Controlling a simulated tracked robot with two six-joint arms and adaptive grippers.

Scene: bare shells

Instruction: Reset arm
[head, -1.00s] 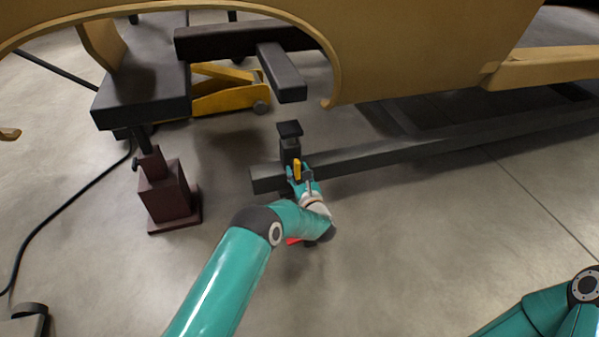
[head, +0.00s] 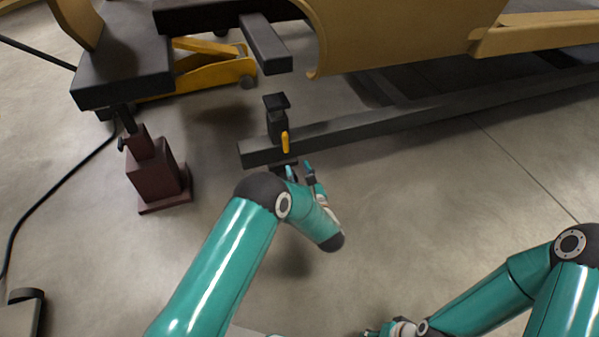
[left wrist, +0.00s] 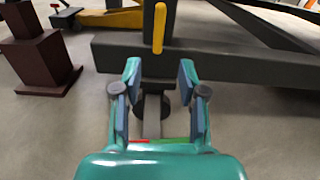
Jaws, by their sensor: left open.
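My left gripper (head: 300,171) is open and empty, with its fingers pointing at the dark clamp post (head: 277,118) on the end of the dark beam. In the left wrist view the two fingers (left wrist: 159,75) stand apart, with a dark bar and round part showing between and beyond them. The yellow handle (head: 285,141) on the post stands upright just past the fingertips; it also shows in the left wrist view (left wrist: 159,28). My right gripper (head: 390,331) shows only partly at the bottom edge, so its jaws cannot be made out.
The dark beam (head: 400,122) runs low across the floor under the tan shell (head: 400,35). A maroon stand (head: 155,178) and a yellow jack (head: 215,70) are at the left. A black cable (head: 55,190) lies on the floor. The floor at right centre is clear.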

